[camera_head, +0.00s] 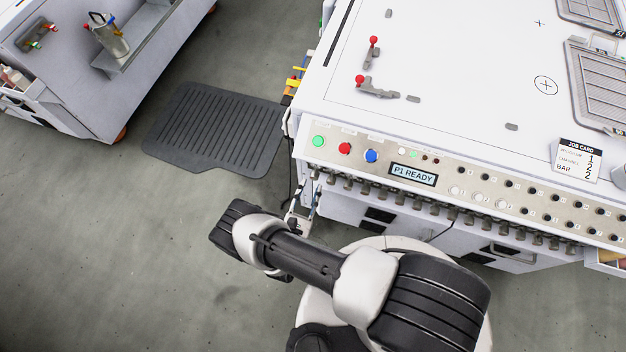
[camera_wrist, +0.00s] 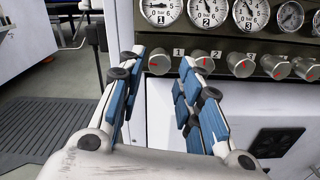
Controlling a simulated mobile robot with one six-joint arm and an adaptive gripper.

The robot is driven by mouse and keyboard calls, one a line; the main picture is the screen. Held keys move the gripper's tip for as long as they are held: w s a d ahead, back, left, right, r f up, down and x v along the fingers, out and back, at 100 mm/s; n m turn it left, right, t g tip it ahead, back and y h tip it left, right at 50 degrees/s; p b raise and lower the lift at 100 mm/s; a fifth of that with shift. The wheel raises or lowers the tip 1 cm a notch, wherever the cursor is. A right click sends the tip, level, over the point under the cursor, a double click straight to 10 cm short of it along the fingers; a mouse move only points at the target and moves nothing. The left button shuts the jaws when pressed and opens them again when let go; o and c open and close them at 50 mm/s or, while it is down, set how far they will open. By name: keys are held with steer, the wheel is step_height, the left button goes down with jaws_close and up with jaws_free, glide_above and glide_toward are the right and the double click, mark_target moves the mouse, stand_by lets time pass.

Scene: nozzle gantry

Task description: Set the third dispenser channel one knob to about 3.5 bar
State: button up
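In the wrist view a row of silver knobs with red marks sits on the console's front panel. Tags read 1 at the left knob (camera_wrist: 159,64), 2 at the second knob (camera_wrist: 205,66) and 3 at the third knob (camera_wrist: 240,65). Above are round bar gauges: gauge 1 (camera_wrist: 160,11), gauge 2 (camera_wrist: 208,12) and gauge 3 (camera_wrist: 251,14). The needles are too small to read surely. I cannot tell which knob is the third dispenser's channel one. My gripper (camera_wrist: 158,66) is open and empty, its fingers apart around the view of knob 1. No contact shows.
The white console (camera_head: 440,70) carries coloured buttons, a "P1 READY" display (camera_head: 413,175) and a job card (camera_head: 578,158). More knobs and smaller gauges continue rightward. A dark ribbed mat (camera_head: 215,130) lies on the floor left. A second white cart (camera_head: 100,75) stands upper left.

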mark_target(314, 178)
steer(key=shift+b+x, duration=0.3)
steer(key=shift+x, duration=1.95)
jaws_close()
